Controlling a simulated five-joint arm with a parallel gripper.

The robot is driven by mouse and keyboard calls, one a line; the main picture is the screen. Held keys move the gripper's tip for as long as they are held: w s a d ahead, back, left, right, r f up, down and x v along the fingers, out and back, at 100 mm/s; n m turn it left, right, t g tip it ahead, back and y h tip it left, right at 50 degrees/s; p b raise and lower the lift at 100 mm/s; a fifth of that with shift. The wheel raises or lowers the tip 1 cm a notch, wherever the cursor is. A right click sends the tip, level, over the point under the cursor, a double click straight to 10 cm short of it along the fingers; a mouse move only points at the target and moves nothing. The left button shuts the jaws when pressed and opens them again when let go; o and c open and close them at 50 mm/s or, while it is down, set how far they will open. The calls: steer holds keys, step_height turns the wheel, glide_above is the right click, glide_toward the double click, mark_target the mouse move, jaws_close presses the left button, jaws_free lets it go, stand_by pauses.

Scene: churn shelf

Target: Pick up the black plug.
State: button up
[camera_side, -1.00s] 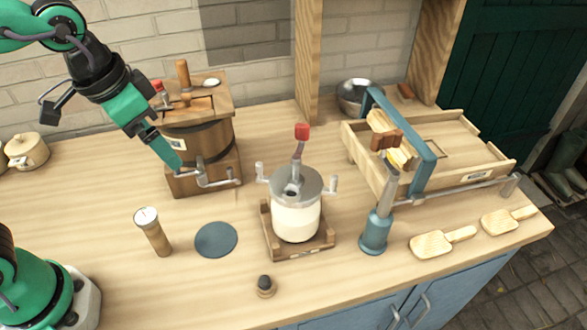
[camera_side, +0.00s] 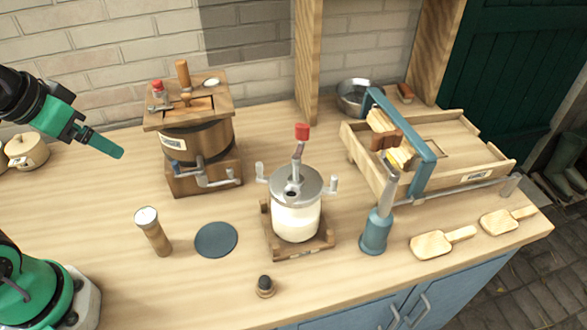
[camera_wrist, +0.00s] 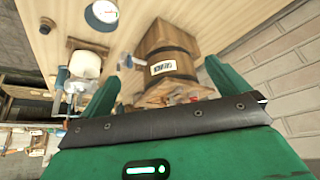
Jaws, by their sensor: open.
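The black plug (camera_side: 265,281) appears to be the small dark-topped piece seated in a round wooden base near the counter's front edge, in the side view. My gripper (camera_side: 120,153) is high at the left, well away from the plug and left of the wooden barrel churn. In the wrist view my gripper (camera_wrist: 163,76) has its two green fingers spread wide, with nothing held between them.
The wooden barrel churn (camera_side: 198,142) with a crank stands behind the glass churn (camera_side: 297,215). A blue-handled press (camera_side: 376,231) stands right. Counter around the plug is clear.

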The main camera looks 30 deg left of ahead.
steer(key=c, duration=1.2)
